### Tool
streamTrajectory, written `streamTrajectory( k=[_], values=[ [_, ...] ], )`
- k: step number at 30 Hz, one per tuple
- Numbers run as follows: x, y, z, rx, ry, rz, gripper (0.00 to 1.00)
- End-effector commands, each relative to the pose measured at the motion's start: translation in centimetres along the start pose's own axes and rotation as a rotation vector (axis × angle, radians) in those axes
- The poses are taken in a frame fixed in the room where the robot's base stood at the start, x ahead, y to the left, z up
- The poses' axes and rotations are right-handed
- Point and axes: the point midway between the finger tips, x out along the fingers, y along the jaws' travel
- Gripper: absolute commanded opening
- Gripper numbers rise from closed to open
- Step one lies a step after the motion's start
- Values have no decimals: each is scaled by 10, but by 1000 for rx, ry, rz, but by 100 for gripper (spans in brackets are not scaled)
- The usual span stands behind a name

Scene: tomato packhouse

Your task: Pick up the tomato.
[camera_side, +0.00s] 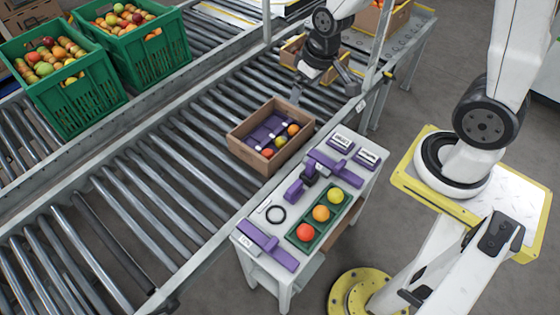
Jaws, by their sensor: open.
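Three tomatoes sit in a row in a green tray (328,226) on the small white table: a red tomato (306,232) at the front, an orange tomato (321,213) in the middle and a yellow tomato (335,195) at the back. In the brown box (277,164) on the rollers lie a red tomato (267,153), a yellow-green one (281,142) and an orange one (293,130), beside a purple insert. My gripper (321,88) is open and empty. It hangs above the conveyor, behind and to the right of the box, apart from all these tomatoes.
Green crates (65,98) of mixed fruit stand at upper left. A metal post (376,50) rises near my gripper. The front rollers are clear.

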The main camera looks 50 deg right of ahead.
Motion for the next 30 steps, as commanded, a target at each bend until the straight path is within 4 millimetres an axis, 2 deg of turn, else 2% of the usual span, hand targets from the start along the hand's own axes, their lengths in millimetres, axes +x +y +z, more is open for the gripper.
streamTrajectory(
  k=[6,15,22,30],
  values=[
    [34,12,-35,0,1,-17,100],
    [89,32,-74,-2,12,-31,100],
    [137,52,-95,-1,21,-34,100],
    [200,78,-106,0,31,-28,100]
  ],
)
